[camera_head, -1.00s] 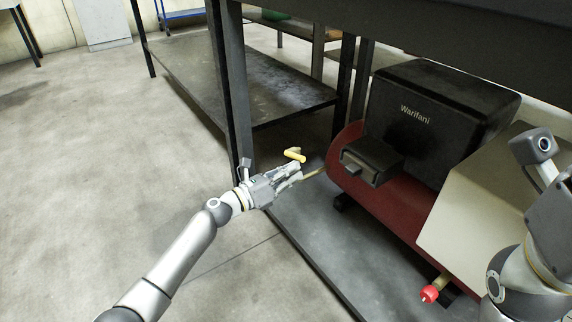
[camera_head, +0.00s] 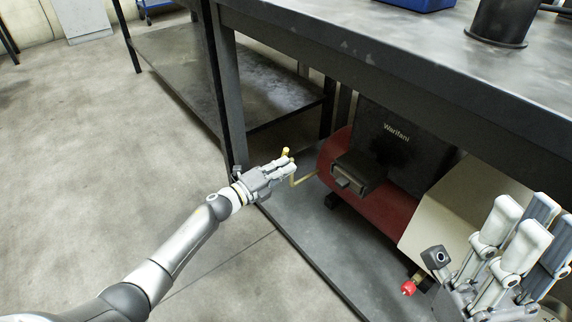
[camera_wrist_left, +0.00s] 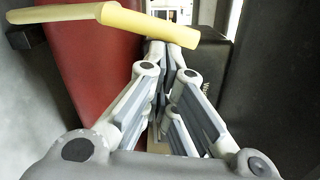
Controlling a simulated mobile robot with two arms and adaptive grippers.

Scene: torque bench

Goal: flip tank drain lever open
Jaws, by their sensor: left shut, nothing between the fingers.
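The yellow drain lever (camera_head: 286,152) shows just behind my left fingertips, at the end of a thin brass pipe (camera_head: 304,180) from the red tank (camera_head: 392,212). In the left wrist view the lever (camera_wrist_left: 150,24) lies across the upper left, its free end beyond and over my fingertips. My left gripper (camera_head: 291,168) is shut and empty, close beside the lever; whether they touch I cannot tell. Its fingers (camera_wrist_left: 163,55) lie together in the wrist view. My right gripper (camera_head: 525,222) is at the lower right, fingers up, apparently open and empty.
The tank stands on the lower shelf (camera_head: 300,245) under a dark workbench (camera_head: 400,62), with a black box (camera_head: 385,150) on top. A red knob (camera_head: 408,288) sticks out near the shelf's front. A bench leg (camera_head: 229,95) stands behind my left gripper. The floor on the left is clear.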

